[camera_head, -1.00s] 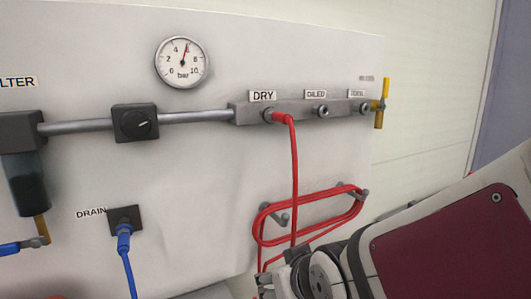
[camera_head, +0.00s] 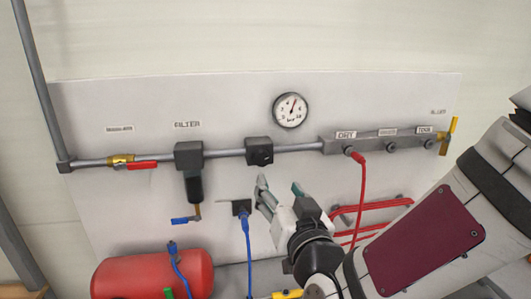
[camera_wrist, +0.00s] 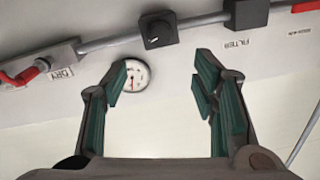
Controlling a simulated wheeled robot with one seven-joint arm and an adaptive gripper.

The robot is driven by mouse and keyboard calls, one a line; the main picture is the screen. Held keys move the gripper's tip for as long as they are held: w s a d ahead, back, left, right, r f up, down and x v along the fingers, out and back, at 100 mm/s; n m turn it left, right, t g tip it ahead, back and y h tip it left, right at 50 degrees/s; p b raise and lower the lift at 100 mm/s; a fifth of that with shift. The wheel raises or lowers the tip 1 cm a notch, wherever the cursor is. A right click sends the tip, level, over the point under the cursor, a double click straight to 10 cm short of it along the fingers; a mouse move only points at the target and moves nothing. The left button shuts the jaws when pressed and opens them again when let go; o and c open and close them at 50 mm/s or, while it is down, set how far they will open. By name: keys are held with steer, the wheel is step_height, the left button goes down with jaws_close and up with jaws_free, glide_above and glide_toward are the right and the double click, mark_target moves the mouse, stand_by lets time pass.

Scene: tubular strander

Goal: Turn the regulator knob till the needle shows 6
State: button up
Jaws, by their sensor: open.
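The regulator knob (camera_head: 259,151) is a black round knob on a dark square block in the grey pipe. It also shows in the wrist view (camera_wrist: 158,32), which is upside down, beyond the gap between my fingers. In the wrist view the gauge (camera_wrist: 134,76) is partly behind a finger. My gripper (camera_head: 280,189) is open and empty, below the knob in the head view and apart from it.
The grey manifold (camera_head: 372,143) with the red hose (camera_head: 362,190) is right of the knob. The filter (camera_head: 189,156) and red-handled valve (camera_head: 122,161) are left. A blue hose (camera_head: 247,240) hangs from the drain below.

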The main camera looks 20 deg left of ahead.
mark_target(263, 159)
steer(key=b+x, duration=0.8)
steer(key=x, duration=0.5)
steer(key=shift+w+a+b, duration=0.25)
steer(key=shift+w+b, duration=0.05)
steer(key=shift+w, duration=0.05)
steer(key=shift+c, duration=0.5)
steer(key=c, duration=1.1)
steer(key=shift+o, duration=0.2)
